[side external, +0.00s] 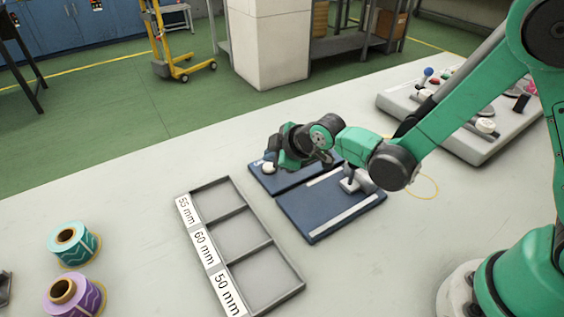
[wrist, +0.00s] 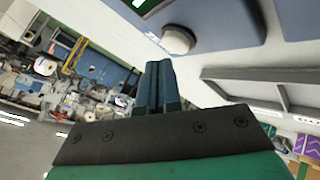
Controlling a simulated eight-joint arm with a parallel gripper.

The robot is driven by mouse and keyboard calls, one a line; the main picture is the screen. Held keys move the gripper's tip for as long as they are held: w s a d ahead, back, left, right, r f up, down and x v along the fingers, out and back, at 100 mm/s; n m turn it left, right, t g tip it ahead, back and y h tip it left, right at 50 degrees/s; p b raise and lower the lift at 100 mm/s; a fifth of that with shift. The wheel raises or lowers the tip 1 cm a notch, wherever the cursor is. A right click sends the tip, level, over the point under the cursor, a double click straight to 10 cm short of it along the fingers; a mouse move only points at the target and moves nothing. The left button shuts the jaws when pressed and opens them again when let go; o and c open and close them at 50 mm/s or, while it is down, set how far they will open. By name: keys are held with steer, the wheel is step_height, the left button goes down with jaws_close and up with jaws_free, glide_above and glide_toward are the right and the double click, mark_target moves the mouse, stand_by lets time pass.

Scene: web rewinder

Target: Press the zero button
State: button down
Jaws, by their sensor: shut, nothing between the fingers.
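The zero button is a round white button (side external: 268,168) on a dark blue panel (side external: 262,180) in the middle of the bench. In the wrist view the white button (wrist: 178,39) stands out from the blue panel, just beyond and slightly right of my fingertips. My gripper (wrist: 158,66) is shut and empty, its two dark fingers side by side. In the side view my gripper (side external: 281,162) is low over the panel, right beside the button, and hides part of the panel. I cannot tell whether the fingertips touch the button; a small gap shows in the wrist view.
A grey three-compartment tray (side external: 243,232), labelled 55, 60 and 50 mm, is empty in front of the panel. A teal roll (side external: 86,246) and a purple roll (side external: 88,298) stand at the left. A grey control console (side external: 470,143) is at the back right. The bench's left middle is clear.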

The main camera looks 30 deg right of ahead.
steer(key=shift+r, duration=0.25)
steer(key=shift+r, duration=2.4)
steer(key=shift+s+d+r, duration=0.1)
steer(key=shift+d+r, duration=0.05)
steer(key=s+d+r+m+g+h, duration=0.1)
steer(key=s+d+r+m, duration=0.1)
steer(key=s+d+m, duration=0.3)
steer(key=s+d+r+m+g+h, duration=0.1)
steer(key=s+d+r+m, duration=0.2)
steer(key=s, duration=0.7)
steer(key=d+m, duration=0.2)
steer(key=m, duration=0.1)
